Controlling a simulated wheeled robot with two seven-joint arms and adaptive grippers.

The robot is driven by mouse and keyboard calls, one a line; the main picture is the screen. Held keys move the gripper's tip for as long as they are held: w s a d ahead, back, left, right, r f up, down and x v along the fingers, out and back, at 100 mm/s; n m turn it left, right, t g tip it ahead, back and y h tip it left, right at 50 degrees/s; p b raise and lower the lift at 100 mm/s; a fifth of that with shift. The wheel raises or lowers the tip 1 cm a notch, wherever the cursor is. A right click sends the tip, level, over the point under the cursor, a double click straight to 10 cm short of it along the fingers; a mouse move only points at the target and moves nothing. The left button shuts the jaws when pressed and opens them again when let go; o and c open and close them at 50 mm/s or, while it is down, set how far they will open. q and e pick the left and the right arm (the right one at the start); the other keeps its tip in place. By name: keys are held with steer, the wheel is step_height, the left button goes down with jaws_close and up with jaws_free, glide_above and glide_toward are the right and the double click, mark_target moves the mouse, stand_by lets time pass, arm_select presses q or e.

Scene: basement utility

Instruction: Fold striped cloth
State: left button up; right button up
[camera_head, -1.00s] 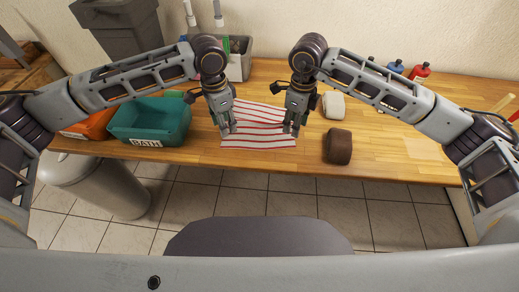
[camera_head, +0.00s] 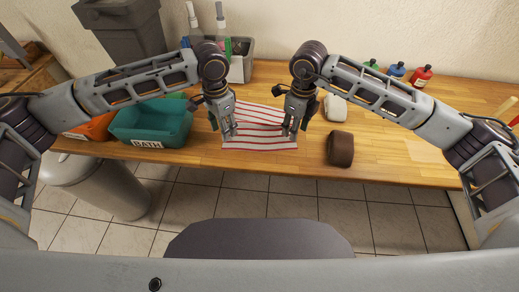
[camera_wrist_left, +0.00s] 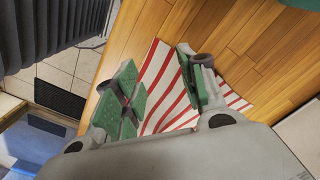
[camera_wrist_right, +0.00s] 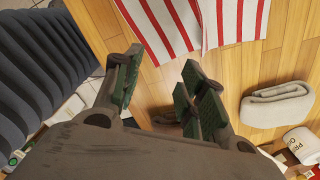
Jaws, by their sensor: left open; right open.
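The red-and-white striped cloth (camera_head: 262,143) lies on the wooden worktop near its front edge. A crease or layer edge crosses its middle, with a gap between striped parts in the right wrist view (camera_wrist_right: 185,22). My left gripper (camera_head: 230,133) is open over the cloth's left side; in the left wrist view (camera_wrist_left: 160,88) the cloth (camera_wrist_left: 165,85) shows between and beyond its fingers. My right gripper (camera_head: 289,131) is open at the cloth's right edge; in the right wrist view (camera_wrist_right: 160,78) bare wood shows between its fingers. Neither gripper visibly holds cloth.
A teal bin (camera_head: 150,124) labelled BATH stands left. A dark brown roll-like object (camera_head: 340,148) and a pale folded cloth (camera_head: 335,107) lie right of the striped cloth. A grey caddy (camera_head: 240,68) and several bottles (camera_head: 422,76) stand at the back. The right worktop is mostly clear.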

mark_target(227, 146)
arm_select(q)
steer(key=shift+f, duration=3.4)
arm_select(e)
steer(key=shift+f, duration=3.4)
arm_select(q)
steer(key=shift+f, duration=0.2)
arm_select(e)
steer(key=shift+f, duration=0.2)
arm_select(q)
steer(key=shift+c, duration=0.5)
arm_select(e)
steer(key=shift+c, duration=0.5)
arm_select(q)
steer(key=shift+s, duration=0.1)
steer(key=c, duration=0.5)
arm_select(e)
steer(key=c, duration=0.5)
arm_select(q)
jaws_close()
arm_select(e)
steer(key=shift+f, duration=0.15)
jaws_close()
arm_select(q)
steer(key=shift+a, duration=0.1)
steer(key=shift+f, duration=0.1)
arm_select(e)
steer(key=shift+d, duration=0.1)
